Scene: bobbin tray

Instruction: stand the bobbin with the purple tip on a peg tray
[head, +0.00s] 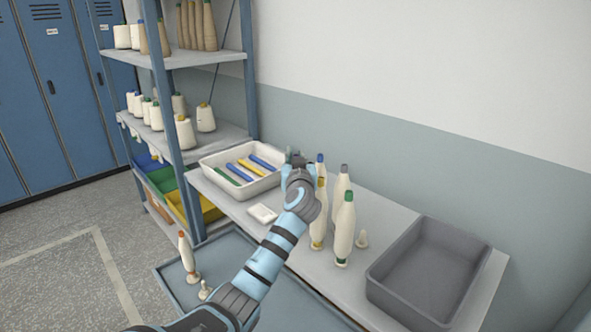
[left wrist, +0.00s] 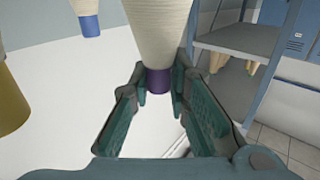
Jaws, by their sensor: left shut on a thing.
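My left gripper (head: 297,162) is over the back of the grey table. In the left wrist view its fingers (left wrist: 158,100) are shut on the narrow purple tip of a cream bobbin (left wrist: 158,30). In the head view the gripper hides most or all of that bobbin. A blue-grey tray (head: 230,258) lies lower, in front of the table. On it stand an orange-tipped bobbin (head: 184,245) and a bare peg (head: 205,290). My right gripper is not in view.
Bobbins with blue (head: 320,159), grey (head: 343,180), yellow (head: 320,210) and green (head: 345,225) tips stand close right of my gripper. A white tray (head: 214,163) of coloured rods is left. An empty grey bin (head: 425,270) is right. A shelf post (head: 163,120) rises at left.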

